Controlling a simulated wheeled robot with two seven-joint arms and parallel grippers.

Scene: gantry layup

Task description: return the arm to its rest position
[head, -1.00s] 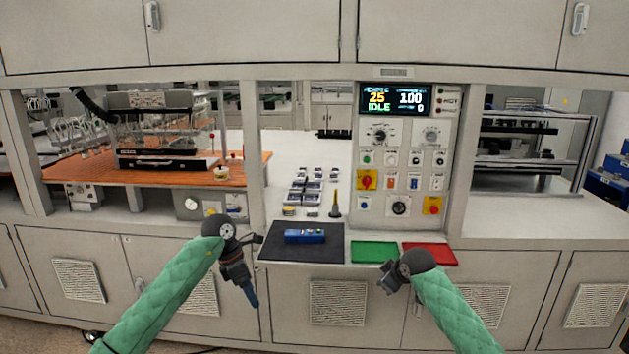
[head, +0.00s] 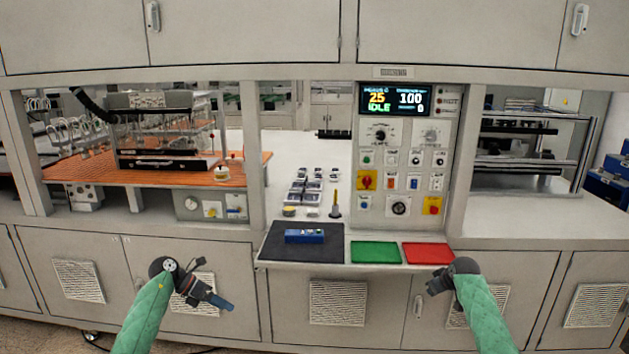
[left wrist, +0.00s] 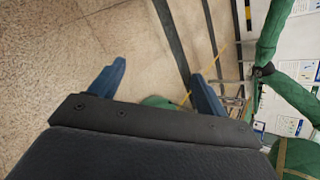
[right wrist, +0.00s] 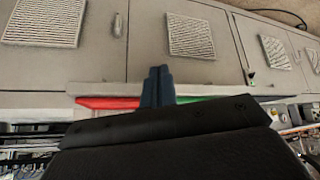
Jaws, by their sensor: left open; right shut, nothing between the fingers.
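My left gripper (head: 220,299) hangs in front of the cabinet doors, left of the work shelf and below it. In the left wrist view its two blue fingers (left wrist: 155,92) stand wide apart with nothing between them, over the floor. My right gripper (head: 432,288) is in front of the cabinet below the red mat. In the right wrist view its blue fingers (right wrist: 157,82) are together and hold nothing. Both arms have green padded sleeves and touch nothing that I can see.
A blue device (head: 305,236) lies on the black mat (head: 275,250). A green mat (head: 376,252) and a red mat (head: 427,253) lie right of it. The control panel (head: 399,150) stands behind. The space in front of the cabinets is free.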

